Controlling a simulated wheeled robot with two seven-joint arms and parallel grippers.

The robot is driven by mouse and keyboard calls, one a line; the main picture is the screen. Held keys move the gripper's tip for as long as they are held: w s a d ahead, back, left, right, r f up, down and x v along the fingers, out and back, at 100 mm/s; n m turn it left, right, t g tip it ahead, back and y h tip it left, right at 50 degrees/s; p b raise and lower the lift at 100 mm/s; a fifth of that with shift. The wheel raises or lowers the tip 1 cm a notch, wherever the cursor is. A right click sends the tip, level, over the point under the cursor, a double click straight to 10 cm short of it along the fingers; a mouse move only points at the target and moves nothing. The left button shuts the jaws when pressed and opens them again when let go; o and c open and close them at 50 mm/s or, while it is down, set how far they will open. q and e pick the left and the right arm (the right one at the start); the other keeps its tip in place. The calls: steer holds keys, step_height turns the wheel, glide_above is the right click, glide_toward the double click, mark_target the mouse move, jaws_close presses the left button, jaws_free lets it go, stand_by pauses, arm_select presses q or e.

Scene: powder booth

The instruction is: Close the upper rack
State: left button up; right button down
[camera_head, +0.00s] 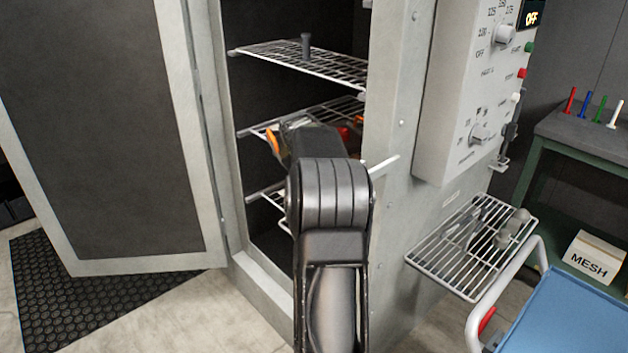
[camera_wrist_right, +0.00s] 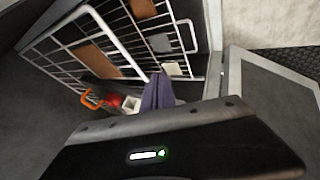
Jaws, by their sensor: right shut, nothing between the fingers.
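The upper rack (camera_head: 300,62) is a white wire shelf high in the open grey oven cabinet (camera_head: 400,110), with a dark upright peg (camera_head: 306,45) on it. I cannot tell how far it sticks out. My right arm reaches into the opening below it and covers part of the middle rack (camera_head: 340,110). My right gripper's fingers (camera_wrist_right: 158,92) are shut and empty in the right wrist view, beside a wire rack (camera_wrist_right: 120,45) holding brown, grey and white pieces. I cannot tell which rack that is. My left gripper is not in view.
The cabinet door (camera_head: 125,130) stands wide open at the left. A lower rack (camera_head: 265,193) is partly hidden by my arm. Orange (camera_wrist_right: 92,99) and red (camera_wrist_right: 114,100) items lie near the fingers. A wire side shelf (camera_head: 450,265) and blue cart (camera_head: 570,315) are at the right.

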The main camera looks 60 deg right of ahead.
steer(key=v, duration=0.5)
steer(key=shift+b, duration=0.3)
steer(key=shift+a+r, duration=0.1)
